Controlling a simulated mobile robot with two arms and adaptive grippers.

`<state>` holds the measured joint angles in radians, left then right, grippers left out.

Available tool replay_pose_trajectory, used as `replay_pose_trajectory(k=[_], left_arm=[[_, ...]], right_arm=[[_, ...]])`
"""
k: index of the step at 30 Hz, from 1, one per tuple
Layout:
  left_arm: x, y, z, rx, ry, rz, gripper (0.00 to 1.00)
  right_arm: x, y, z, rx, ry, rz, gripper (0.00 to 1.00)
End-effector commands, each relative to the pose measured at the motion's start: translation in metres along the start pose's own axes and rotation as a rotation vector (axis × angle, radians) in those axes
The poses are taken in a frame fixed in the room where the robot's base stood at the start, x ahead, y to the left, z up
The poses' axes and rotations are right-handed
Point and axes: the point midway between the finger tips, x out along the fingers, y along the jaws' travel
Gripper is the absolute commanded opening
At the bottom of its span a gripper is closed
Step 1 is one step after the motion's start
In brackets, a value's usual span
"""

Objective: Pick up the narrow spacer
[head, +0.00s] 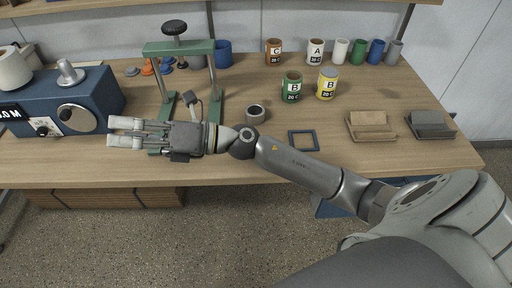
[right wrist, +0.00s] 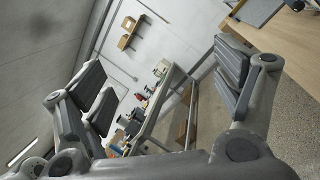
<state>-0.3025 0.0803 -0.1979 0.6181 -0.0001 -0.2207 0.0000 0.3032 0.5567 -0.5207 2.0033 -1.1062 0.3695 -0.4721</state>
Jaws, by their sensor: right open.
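No thing in view can be surely told as the narrow spacer. Small blue and orange discs or knobs (head: 148,69) lie at the back left of the table, behind the blue machine; they are too small to tell apart. My right gripper (head: 113,132) reaches left across the table's front part, in front of the green press frame (head: 180,47). Its fingers point left towards the blue machine. In the right wrist view its fingers (right wrist: 165,95) stand wide apart with nothing between them. My left gripper is not in view.
The blue machine (head: 92,98) stands left of my right gripper, close to its fingertips. A grey cup (head: 255,114) and a dark square frame (head: 303,140) lie beyond my forearm. Labelled cans (head: 291,87) and two trays (head: 431,124) stand to the right. The table's front right is clear.

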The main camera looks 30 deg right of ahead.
Motion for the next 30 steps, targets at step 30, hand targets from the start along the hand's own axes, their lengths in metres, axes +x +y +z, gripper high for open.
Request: replay_pose_trajectory(k=[30], left_arm=[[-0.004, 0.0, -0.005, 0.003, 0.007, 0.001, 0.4]], right_arm=[[-0.292, -0.172, 0.049, -0.758, 1.853, -0.427, 0.86]])
